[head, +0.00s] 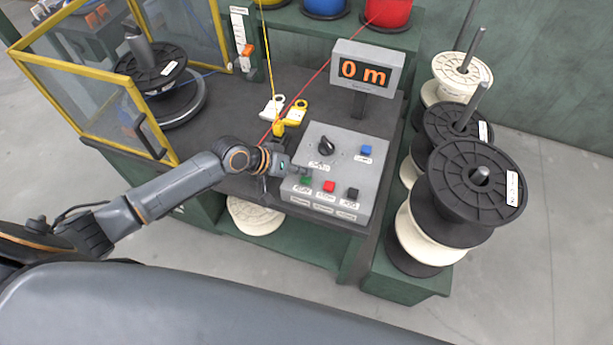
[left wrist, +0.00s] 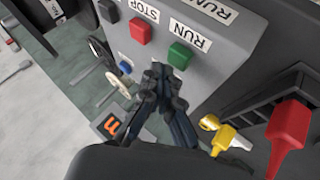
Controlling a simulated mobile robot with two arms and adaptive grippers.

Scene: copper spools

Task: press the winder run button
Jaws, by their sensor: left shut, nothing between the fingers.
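The grey control panel (head: 318,205) stands on the dark bench. Its green button (head: 305,180) is at the left of the front row, beside a red button (head: 328,186) and a black one (head: 352,193). In the left wrist view the green button (left wrist: 179,55) carries the label RUN and the red button (left wrist: 141,31) the label STOP. My left gripper (head: 298,170) is shut and empty, just behind the green button in the head view. In the left wrist view its fingertips (left wrist: 161,72) are close beside the green button; I cannot tell whether they touch.
The display (head: 366,70) reads 0 m. A black knob (head: 325,146) and a blue button (head: 366,150) sit farther back on the panel. Yellow (head: 295,112) and white (head: 272,107) tools lie behind it. Spools (head: 475,185) stack at right; a yellow-framed guard (head: 100,95) stands at left.

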